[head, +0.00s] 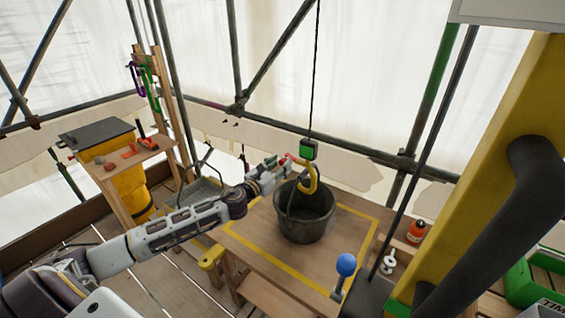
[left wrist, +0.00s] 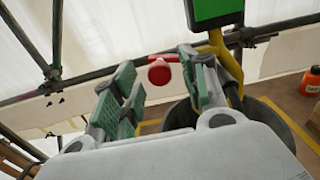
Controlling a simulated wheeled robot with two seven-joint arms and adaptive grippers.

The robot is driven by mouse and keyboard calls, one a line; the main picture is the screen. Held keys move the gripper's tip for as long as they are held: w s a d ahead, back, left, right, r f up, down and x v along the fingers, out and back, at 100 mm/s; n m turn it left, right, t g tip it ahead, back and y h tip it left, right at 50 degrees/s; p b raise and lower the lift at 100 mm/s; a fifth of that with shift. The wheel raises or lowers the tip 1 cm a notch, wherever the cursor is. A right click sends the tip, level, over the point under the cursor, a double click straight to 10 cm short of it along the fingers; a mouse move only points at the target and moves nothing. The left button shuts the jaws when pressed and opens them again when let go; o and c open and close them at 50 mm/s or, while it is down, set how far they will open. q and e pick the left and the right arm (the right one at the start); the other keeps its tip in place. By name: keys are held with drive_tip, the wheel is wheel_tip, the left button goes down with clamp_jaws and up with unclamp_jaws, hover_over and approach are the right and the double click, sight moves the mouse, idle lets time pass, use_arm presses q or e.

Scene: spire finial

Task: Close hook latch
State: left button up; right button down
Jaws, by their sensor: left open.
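A yellow hook (head: 312,180) hangs below a green block (head: 308,150) on a dark cable, over a black bucket (head: 318,225) on the wooden table. In the left wrist view the hook (left wrist: 231,66) stands at the right, under the green block (left wrist: 215,10). A red latch with a round knob (left wrist: 159,73) reaches left from the hook. My left gripper (head: 283,163) is beside the hook on its left. In the left wrist view its green-padded fingers (left wrist: 155,66) are apart, with the red knob showing between their tips. Whether they touch it I cannot tell. My right gripper is out of view.
A blue-knobbed lever (head: 346,265) stands at the table's front right. An orange bottle (head: 416,232) sits to the right. A large yellow post (head: 495,130) blocks the right side. A yellow bin (head: 108,165) and a small shelf (head: 128,158) stand at the left. Scaffold poles run behind.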

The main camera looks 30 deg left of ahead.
use_arm(q)
drive_tip(key=shift+w+d, duration=0.15)
drive_tip(key=shift+w, duration=0.85)
clamp_jaws()
